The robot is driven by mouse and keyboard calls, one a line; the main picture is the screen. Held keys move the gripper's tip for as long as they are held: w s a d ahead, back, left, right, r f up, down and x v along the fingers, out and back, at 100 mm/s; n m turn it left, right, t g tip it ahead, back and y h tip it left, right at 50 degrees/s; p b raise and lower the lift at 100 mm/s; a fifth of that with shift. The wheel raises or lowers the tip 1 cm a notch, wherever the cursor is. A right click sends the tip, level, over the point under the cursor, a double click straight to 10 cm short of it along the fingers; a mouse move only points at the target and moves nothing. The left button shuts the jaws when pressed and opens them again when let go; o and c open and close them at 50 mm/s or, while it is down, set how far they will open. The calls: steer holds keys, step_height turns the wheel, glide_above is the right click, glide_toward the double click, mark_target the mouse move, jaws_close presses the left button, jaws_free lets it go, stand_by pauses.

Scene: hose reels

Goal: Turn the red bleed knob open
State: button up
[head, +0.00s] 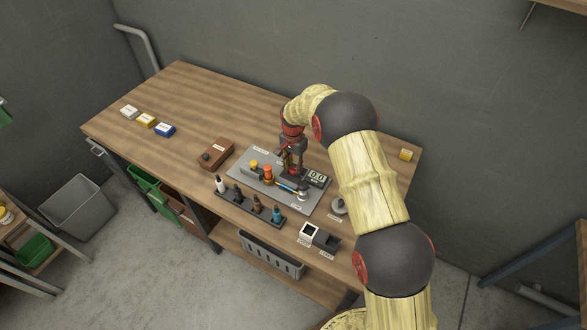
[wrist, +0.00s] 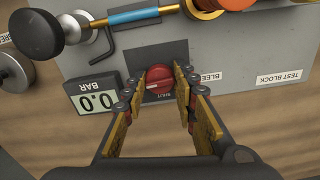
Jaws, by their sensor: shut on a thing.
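The red bleed knob (wrist: 159,76) sits on the grey test block plate (wrist: 235,55), beside a "BLEED" label, with "SHUT" lettering at its near edge. A white mark shows on its face. My gripper (wrist: 167,82) has its yellow-padded fingers on both sides of the knob and is shut on it. In the head view my gripper (head: 289,160) points down over the back of the plate (head: 257,184), and the knob is hidden there. The pressure display (wrist: 95,98) reads 0.0 BAR, left of the fingers in the wrist view.
A blue tube (wrist: 133,18) with a black-knobbed handle (wrist: 38,34) and an orange part (wrist: 235,3) lies close by. A rack of several bottles (head: 250,207) stands in front of the plate. A brown box (head: 215,153) is at left.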

mark_target(293, 168)
steer(key=shift+m, duration=0.5)
steer(key=shift+w, duration=0.1)
steer(key=o, duration=1.1)
steer(key=shift+o, duration=0.2)
step_height(293, 168, up, 12)
stand_by(0.4)
